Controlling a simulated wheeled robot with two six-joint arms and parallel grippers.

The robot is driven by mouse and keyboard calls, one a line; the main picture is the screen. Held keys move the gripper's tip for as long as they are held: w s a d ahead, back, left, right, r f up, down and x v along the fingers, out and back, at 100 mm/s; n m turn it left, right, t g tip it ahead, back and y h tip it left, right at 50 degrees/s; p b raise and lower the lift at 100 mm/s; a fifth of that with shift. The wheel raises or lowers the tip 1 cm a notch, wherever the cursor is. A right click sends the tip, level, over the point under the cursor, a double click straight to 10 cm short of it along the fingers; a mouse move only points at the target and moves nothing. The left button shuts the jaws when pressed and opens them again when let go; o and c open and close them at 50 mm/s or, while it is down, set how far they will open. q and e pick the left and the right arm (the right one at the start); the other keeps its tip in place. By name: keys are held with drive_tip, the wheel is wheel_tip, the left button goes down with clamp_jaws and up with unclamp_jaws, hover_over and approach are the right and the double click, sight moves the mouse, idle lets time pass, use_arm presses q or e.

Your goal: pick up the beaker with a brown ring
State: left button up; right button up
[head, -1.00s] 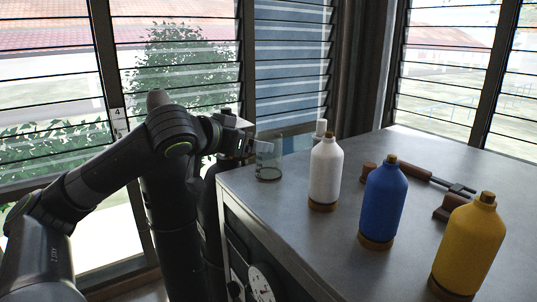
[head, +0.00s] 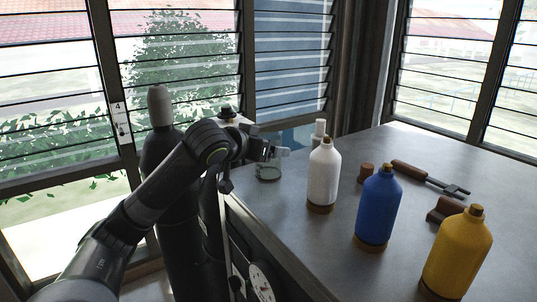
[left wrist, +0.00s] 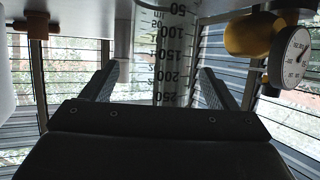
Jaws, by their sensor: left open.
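A clear glass beaker (head: 268,172) stands upright at the left back corner of the grey table, partly hidden by my gripper. I cannot make out a brown ring on it. In the left wrist view, a transparent wall with printed marks from 50 to 250 (left wrist: 168,60) shows between the fingers. My left gripper (head: 276,152) is in front of the beaker's upper part. In the left wrist view its two fingers (left wrist: 160,76) are apart, one on each side of the scale. I cannot tell whether they touch the glass. My right gripper is not in view.
White (head: 324,175), blue (head: 379,207) and yellow (head: 457,252) bottles with brown bases stand right of the beaker on the table (head: 315,245). Behind them are a small brown stopper (head: 366,172), a brown-handled tool (head: 411,170) and a brown block (head: 443,209). Louvred windows stand behind.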

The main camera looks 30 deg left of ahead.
use_arm(q)
drive_tip(key=shift+x, duration=0.95)
drive_tip(key=c, duration=1.1)
drive_tip(key=shift+o, duration=0.2)
drive_tip(key=shift+r, duration=0.1)
